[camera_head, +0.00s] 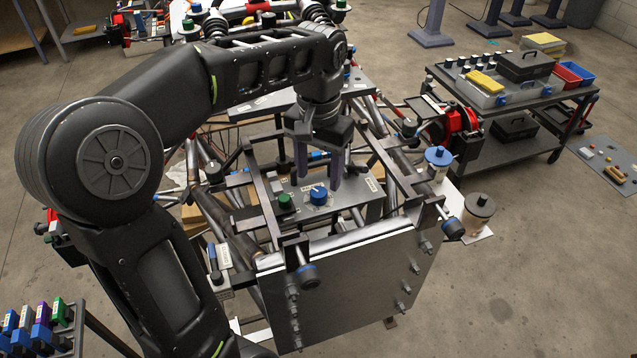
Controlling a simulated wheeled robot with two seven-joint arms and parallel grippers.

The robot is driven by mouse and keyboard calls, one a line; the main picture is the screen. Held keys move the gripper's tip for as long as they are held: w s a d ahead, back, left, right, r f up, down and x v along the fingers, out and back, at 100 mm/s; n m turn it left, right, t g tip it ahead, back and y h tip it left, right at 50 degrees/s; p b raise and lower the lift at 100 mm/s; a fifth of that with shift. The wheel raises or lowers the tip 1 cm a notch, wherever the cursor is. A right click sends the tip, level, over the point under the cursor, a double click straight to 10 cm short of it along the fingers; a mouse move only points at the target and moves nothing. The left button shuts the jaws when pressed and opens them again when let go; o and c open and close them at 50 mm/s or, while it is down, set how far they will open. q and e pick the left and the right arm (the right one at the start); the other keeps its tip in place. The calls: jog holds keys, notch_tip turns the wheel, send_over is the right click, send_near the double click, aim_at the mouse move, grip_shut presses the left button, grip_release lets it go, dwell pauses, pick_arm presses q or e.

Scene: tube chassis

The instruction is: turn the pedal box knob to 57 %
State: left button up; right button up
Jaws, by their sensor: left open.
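The pedal box is a grey panel (345,197) set inside the tube chassis (365,232). A blue knob (318,195) stands on the panel on a pale dial plate. The dial marks are too small to read. A green knob (285,201) sits to the left of the blue one. My left gripper (319,180) points down over the panel, just behind and above the blue knob. Its fingers are apart and nothing shows between them. I cannot tell whether a finger touches the knob. My right gripper does not show.
Dark frame bars flank the panel, and a grey front plate (350,290) stands before it. A cart (500,110) with boxes and bins is at the right. A rack of coloured blocks (40,328) is at the lower left. Floor at the lower right is clear.

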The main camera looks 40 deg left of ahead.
aim_at(319, 192)
pick_arm(q)
notch_tip(319, 192, up, 4)
jog(key=shift+f+p, duration=0.2)
jog(key=shift+p, duration=0.35)
jog(key=shift+f, duration=0.1)
